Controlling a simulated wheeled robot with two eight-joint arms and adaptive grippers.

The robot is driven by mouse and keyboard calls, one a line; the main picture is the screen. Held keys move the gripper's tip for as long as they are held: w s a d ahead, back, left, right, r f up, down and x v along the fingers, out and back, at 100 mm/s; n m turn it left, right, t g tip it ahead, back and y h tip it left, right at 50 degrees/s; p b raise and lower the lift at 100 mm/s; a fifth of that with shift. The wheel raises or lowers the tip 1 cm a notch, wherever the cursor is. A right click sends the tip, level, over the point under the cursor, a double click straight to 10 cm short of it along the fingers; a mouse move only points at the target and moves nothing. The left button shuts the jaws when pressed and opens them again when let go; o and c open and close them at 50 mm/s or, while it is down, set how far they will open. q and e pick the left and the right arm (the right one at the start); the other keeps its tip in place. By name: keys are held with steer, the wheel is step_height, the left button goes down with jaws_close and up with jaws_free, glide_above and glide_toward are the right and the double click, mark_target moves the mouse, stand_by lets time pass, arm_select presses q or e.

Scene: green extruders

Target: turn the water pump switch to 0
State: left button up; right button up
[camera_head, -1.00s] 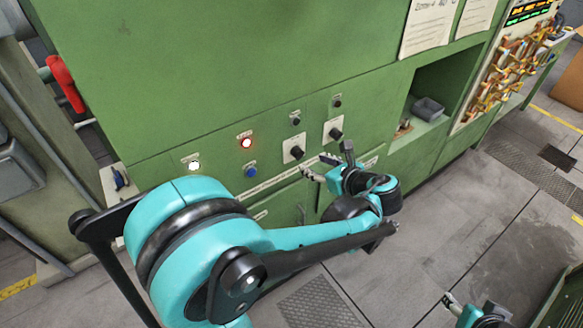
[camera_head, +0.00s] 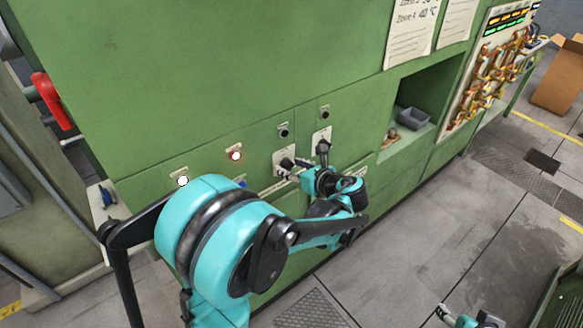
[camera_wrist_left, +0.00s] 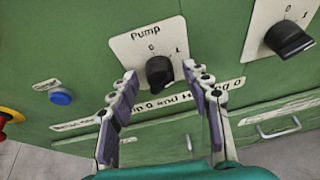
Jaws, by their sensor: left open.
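The water pump switch is a black rotary knob (camera_wrist_left: 159,72) on a white plate (camera_wrist_left: 135,48) marked "Pump", with 0 and 1 above it. I cannot tell which mark it points to. In the head view the knob (camera_head: 287,163) is on the green panel, partly behind my gripper. My left gripper (camera_wrist_left: 160,78) is open, with one fingertip on each side of the knob in the left wrist view; I cannot tell whether they touch it. It also shows in the head view (camera_head: 296,170). Part of my right gripper (camera_head: 446,314) shows at the bottom edge, its jaws unclear.
A second black knob (camera_wrist_left: 290,40) is close on the right. A blue button (camera_wrist_left: 61,97) is on the left. A red lit button (camera_head: 235,155) and a white light (camera_head: 183,181) are on the panel. An open niche holds a grey box (camera_head: 413,118). The floor at right is mostly clear.

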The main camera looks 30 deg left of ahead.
arm_select(q)
jaws_close()
steer(key=shift+n, duration=0.3)
steer(key=shift+s+n+t+b, duration=0.15)
steer(key=shift+n+t+b, duration=0.15)
steer(key=shift+n+t, duration=0.25)
steer(key=n+t, duration=0.1)
steer(key=n+b, duration=0.1)
steer(key=shift+s+f+n+t+h, duration=0.1)
steer(key=shift+f+n+t+h, duration=0.1)
steer(key=shift+n+t+h, duration=0.2)
steer(key=n+t+b, duration=0.1)
steer(key=n, duration=0.1)
steer(key=n+t+b, duration=0.1)
steer(key=n+b, duration=0.1)
steer(key=shift+s+a+f+t, duration=0.1)
steer(key=shift+t, duration=0.15)
